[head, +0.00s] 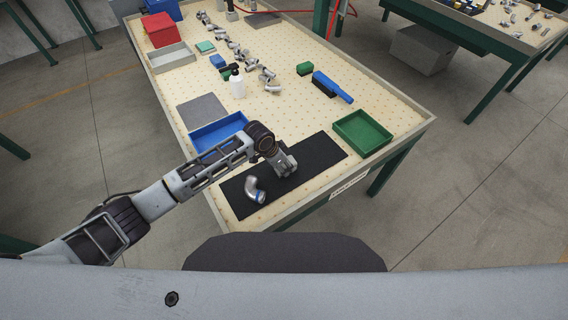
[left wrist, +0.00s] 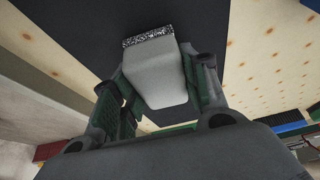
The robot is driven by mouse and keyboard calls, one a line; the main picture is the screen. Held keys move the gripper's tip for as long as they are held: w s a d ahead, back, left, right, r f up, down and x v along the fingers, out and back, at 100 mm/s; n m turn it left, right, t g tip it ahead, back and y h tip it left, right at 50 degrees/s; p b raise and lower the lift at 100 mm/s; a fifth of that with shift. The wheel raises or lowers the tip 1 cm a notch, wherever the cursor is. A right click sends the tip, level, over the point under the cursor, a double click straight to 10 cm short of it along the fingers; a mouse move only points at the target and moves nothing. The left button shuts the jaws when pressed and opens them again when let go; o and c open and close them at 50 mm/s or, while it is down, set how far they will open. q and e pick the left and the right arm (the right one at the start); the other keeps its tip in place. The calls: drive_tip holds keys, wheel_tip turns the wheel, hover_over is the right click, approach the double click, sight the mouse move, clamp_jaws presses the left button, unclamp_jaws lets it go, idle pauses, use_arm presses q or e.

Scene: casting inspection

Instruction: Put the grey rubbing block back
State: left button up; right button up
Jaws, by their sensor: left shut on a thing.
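My left gripper (head: 286,166) is over the black mat (head: 318,152) at the front of the pegboard-patterned table. It is shut on the grey rubbing block, a pale grey tapered block (left wrist: 156,78) with a speckled black-and-white face at its far end in the left wrist view. The block sits between the two fingers, with the black mat behind it. In the head view the block is hard to tell from the gripper. I cannot tell whether it touches the mat. My right gripper is not in view.
A metal pipe elbow (head: 254,188) with a blue band lies on the mat, left of the gripper. Around the mat are a blue tray (head: 194,138), a green tray (head: 343,124) and a grey pad (head: 203,109).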

use_arm(q)
drive_tip(key=shift+f, duration=0.15)
drive_tip(key=o, duration=1.1)
drive_tip(key=shift+f, duration=0.1)
drive_tip(key=shift+b, duration=0.55)
drive_tip(key=v, duration=1.4)
drive_tip(key=shift+w+b, duration=0.15)
drive_tip(key=shift+b, duration=0.15)
